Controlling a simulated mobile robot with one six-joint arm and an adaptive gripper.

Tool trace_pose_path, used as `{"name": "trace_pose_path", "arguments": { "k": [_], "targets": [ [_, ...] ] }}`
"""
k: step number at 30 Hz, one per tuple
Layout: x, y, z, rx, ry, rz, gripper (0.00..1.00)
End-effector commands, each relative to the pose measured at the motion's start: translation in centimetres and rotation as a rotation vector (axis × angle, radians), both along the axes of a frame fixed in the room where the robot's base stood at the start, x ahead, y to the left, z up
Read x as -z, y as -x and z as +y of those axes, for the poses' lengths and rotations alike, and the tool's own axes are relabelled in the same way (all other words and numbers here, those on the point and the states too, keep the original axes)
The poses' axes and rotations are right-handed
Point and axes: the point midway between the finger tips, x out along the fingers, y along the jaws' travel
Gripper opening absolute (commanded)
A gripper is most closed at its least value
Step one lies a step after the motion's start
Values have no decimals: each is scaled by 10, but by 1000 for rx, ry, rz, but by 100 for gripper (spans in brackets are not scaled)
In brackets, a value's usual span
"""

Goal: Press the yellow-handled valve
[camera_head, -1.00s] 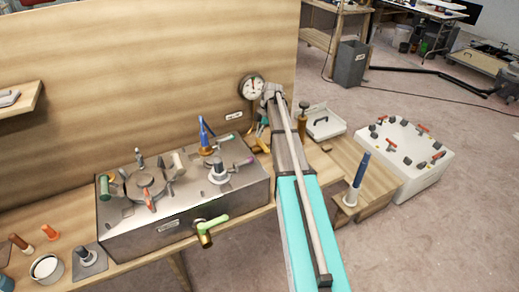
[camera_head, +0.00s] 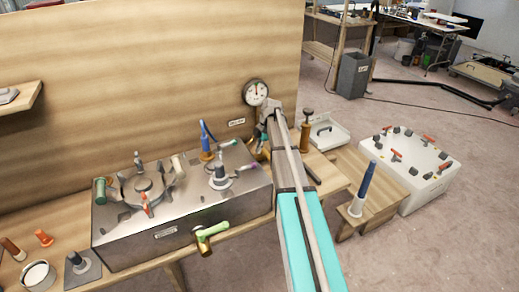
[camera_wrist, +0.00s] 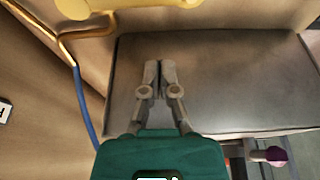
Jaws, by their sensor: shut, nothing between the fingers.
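A yellow piece (camera_wrist: 130,8), which looks like the valve's handle, shows at the top edge of the wrist view and is cut off by the frame. A copper-coloured pipe (camera_wrist: 92,30) runs beside it. My gripper (camera_wrist: 160,68) is shut and empty, its fingertips below the yellow piece in the picture and apart from it. Behind the fingers is a grey metal surface (camera_wrist: 235,75). In the head view my arm reaches toward the wall near the gauge (camera_head: 256,92). The yellow handle cannot be made out there, and my arm covers part of that area.
A metal box (camera_head: 165,232) with several levers and knobs stands on the bench left of my arm. A green-handled tap (camera_head: 211,235) juts from its front. A purple-ended lever (camera_wrist: 268,153) shows at the wrist view's lower right. A white box (camera_head: 425,188) stands at right.

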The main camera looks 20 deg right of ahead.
Motion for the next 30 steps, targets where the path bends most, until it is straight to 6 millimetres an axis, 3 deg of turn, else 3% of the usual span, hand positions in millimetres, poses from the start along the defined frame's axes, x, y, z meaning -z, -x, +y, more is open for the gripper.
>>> {"name": "trace_pose_path", "arguments": {
  "k": [19,24,30],
  "targets": [
    [52,0,17,-1,0,0,0],
    [43,-1,-6,1,0,0,0],
    [40,-2,-19,-2,0,0,0]
  ]
}}
